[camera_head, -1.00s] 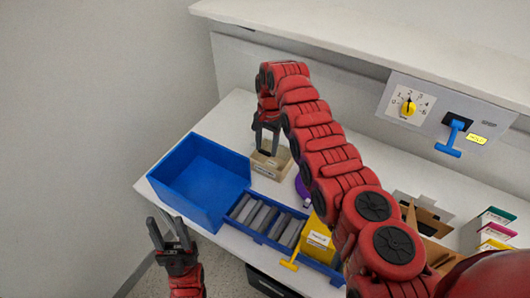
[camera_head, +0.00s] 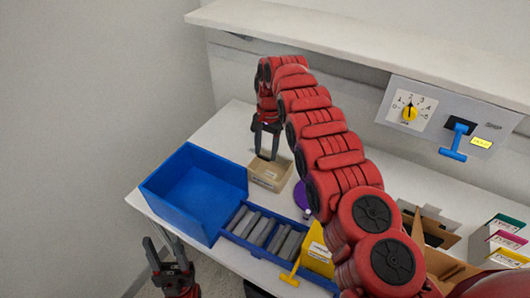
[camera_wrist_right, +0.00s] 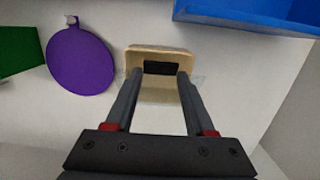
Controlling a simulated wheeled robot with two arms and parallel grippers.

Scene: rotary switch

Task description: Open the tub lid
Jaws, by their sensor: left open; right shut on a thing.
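The small beige tub (camera_head: 272,182) stands on the white table, just right of the blue bin. In the right wrist view its pale top (camera_wrist_right: 160,54) bears a dark block, which looks like the lid's handle (camera_wrist_right: 158,68). My right gripper (camera_head: 266,157) reaches down over the tub, its fingertips (camera_wrist_right: 164,72) at either side of that block and shut on it. Whether the lid is raised at all I cannot tell. My left gripper (camera_head: 164,249) is open and empty, in front of the table's near edge, at the lower left.
A deep blue bin (camera_head: 165,207) stands left of the tub. A blue tray of grey blocks (camera_head: 262,230) and a yellow box (camera_head: 319,249) lie nearer. A purple disc (camera_wrist_right: 78,60) lies beside the tub. A wall panel (camera_head: 433,125) with a yellow knob is behind.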

